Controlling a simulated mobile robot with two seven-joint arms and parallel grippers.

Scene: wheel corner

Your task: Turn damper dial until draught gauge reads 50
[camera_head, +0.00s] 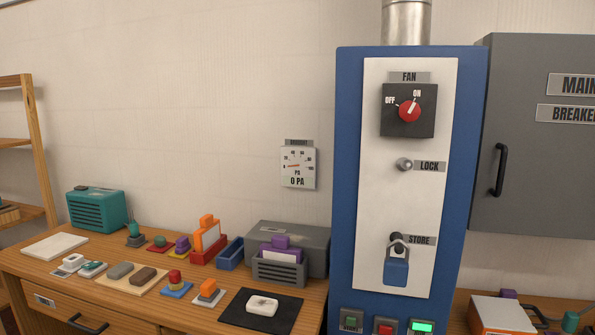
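The draught gauge (299,166) is a white square meter on the wall, left of the blue cabinet (348,180). Its readout says 0 PA and its red needle points left, to the low end. I see no dial labelled damper in this view. The red FAN knob (409,110) sits on a dark plate on the cabinet front, its white mark toward ON. A small round metal part (404,165) is beside the LOCK label. A blue padlock (396,266) hangs by the STORE label. Neither gripper is in view.
A wooden workbench (205,312) on the left carries a teal radio-like box (97,209), a grey toolbox (305,237), a black mat (236,311) and several small items. A grey breaker box (535,190) hangs at right. Buttons and a lit green indicator (421,327) sit low on the cabinet.

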